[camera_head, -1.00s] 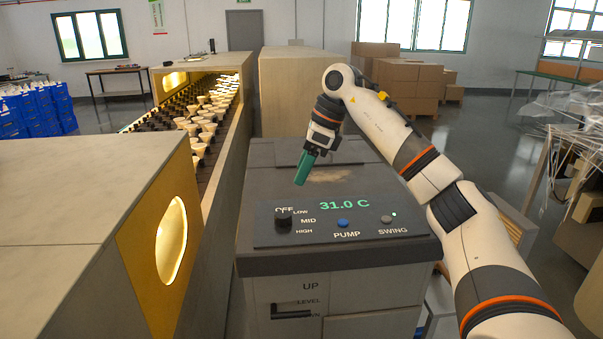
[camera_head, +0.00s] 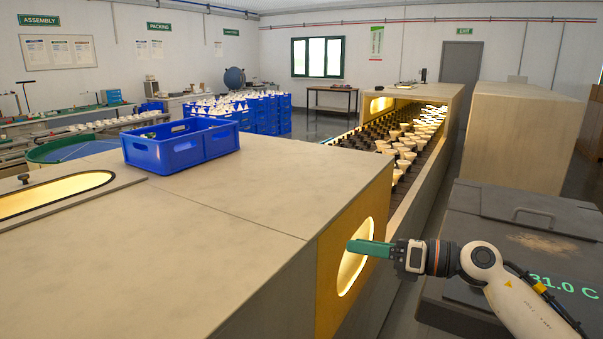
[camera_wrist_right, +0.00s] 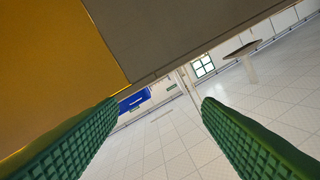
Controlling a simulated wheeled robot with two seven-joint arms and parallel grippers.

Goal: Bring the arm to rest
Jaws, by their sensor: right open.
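My right gripper (camera_head: 368,248) has green fingers and a white-and-dark arm coming in from the lower right. In the head view it sits in front of the lit oval opening (camera_head: 357,258) in the yellow end panel of the near housing. In the right wrist view the two green fingers (camera_wrist_right: 160,140) stand wide apart with nothing between them. Whether the fingers touch the panel cannot be told. My left gripper is not in view.
A blue crate (camera_head: 180,145) stands on the near housing (camera_head: 270,200). A conveyor of white bulbs (camera_head: 405,150) runs behind. The grey cabinet (camera_head: 500,240) with a 31.0 C display is at right. Stacked blue crates (camera_head: 265,112) stand farther back.

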